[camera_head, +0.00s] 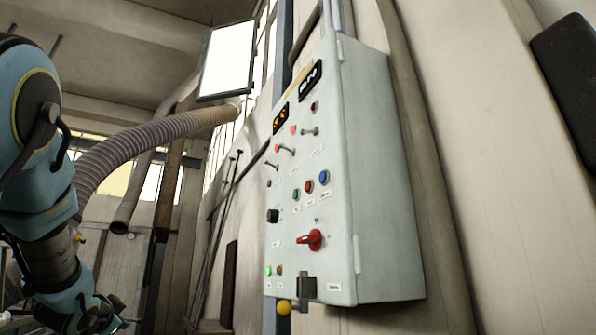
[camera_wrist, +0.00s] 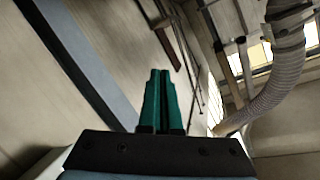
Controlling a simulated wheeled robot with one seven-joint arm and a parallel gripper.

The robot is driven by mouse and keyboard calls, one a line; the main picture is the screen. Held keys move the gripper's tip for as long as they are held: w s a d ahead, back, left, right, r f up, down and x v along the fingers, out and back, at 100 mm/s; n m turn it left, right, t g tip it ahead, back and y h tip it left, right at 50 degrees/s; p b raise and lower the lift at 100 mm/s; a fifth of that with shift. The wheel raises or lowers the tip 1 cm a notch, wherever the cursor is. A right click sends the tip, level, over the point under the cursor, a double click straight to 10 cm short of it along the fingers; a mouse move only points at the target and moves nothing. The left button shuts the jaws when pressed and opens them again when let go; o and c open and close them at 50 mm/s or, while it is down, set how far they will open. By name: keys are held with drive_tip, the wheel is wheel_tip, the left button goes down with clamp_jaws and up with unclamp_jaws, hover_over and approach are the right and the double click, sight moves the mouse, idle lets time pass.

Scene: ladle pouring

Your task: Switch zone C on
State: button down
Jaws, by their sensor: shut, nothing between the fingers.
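A grey control cabinet (camera_head: 375,200) hangs on the wall in the head view. Its front carries several toggle levers, such as one with a metal stem (camera_head: 310,131). It also has coloured push buttons (camera_head: 309,187), a red rotary switch (camera_head: 312,239), a black knob (camera_head: 272,215) and a lever with a yellow ball (camera_head: 284,307). The labels are too small to read, so I cannot tell which control is zone C. In the wrist view my gripper (camera_wrist: 160,75) has its green fingers together and empty, away from the cabinet. The cabinet is not in the wrist view.
My arm is at the left edge of the head view. A ribbed hose (camera_head: 150,140) runs between it and the wall, and also shows in the wrist view (camera_wrist: 275,90). A framed panel (camera_head: 227,60) hangs above. The space before the cabinet looks clear.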

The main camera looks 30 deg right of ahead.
drive_tip(key=d+r+m+t+h, duration=0.1)
drive_tip(key=d+r+m+h, duration=0.55)
drive_tip(key=r, duration=0.75)
drive_tip(key=s+d+r+m+g+h, duration=0.4)
drive_tip(key=s+d+r+m+h, duration=0.1)
drive_tip(key=r+m, duration=0.2)
drive_tip(key=s+d+r+m+g+h, duration=0.4)
drive_tip(key=s+d+r+m+h, duration=0.1)
drive_tip(key=r+m, duration=0.25)
drive_tip(key=s+d+r+m+g+y, duration=0.1)
drive_tip(key=s+r+m+g+y, duration=0.2)
drive_tip(key=s+m+g, duration=0.7)
drive_tip(key=s+r+m+g+y, duration=0.3)
drive_tip(key=s+m+g, duration=0.7)
drive_tip(key=s+m, duration=0.1)
drive_tip(key=shift+s+d+y+b, duration=0.35)
